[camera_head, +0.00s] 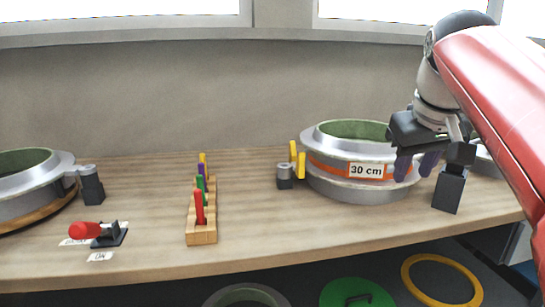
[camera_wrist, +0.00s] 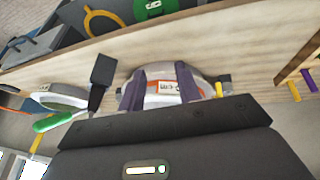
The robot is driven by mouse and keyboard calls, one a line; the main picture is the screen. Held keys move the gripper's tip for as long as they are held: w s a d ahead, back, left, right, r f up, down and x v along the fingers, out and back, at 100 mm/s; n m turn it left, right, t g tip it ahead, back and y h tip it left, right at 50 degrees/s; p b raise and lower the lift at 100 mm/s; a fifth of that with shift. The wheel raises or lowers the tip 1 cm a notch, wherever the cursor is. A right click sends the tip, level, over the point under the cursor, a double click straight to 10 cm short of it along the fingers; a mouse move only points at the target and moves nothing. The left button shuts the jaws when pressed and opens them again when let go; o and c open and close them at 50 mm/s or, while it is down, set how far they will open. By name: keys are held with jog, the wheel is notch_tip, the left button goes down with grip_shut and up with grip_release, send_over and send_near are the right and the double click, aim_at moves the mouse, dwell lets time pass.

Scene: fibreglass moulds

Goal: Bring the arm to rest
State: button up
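My gripper (camera_head: 415,174) hangs at the right of the head view, in front of the right side of a round grey mould (camera_head: 345,186) with an orange band and a "30 cm" label (camera_head: 366,170). Its two dark fingers are apart, and I see nothing held between them. In the wrist view my gripper (camera_wrist: 160,74) shows both fingers spread, with the mould (camera_wrist: 188,88) and its label beyond them. I cannot tell how far the fingers are from the mould. My red arm link (camera_head: 500,105) crosses the right edge.
A wooden rack (camera_head: 202,236) with several coloured pegs stands mid-bench. A red-handled lever (camera_head: 92,229) sits front left, by another mould (camera_head: 30,202). A dark block (camera_head: 448,190) stands below my gripper. Yellow handles (camera_head: 297,160) stand left of the labelled mould. A yellow ring (camera_head: 410,275) lies below the bench.

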jog(key=s+a+f, duration=0.2)
jog(key=s+f, duration=0.3)
jog(key=f, duration=0.3)
jog(key=s+a+f+m, duration=0.1)
jog(key=s+a+f, duration=0.2)
jog(key=f, duration=0.6)
jog(key=s+a+f+y, duration=0.1)
jog(key=s+a+f, duration=0.2)
jog(key=s+f, duration=0.4)
jog(key=shift+f+t, duration=0.3)
jog(key=shift+f, duration=0.4)
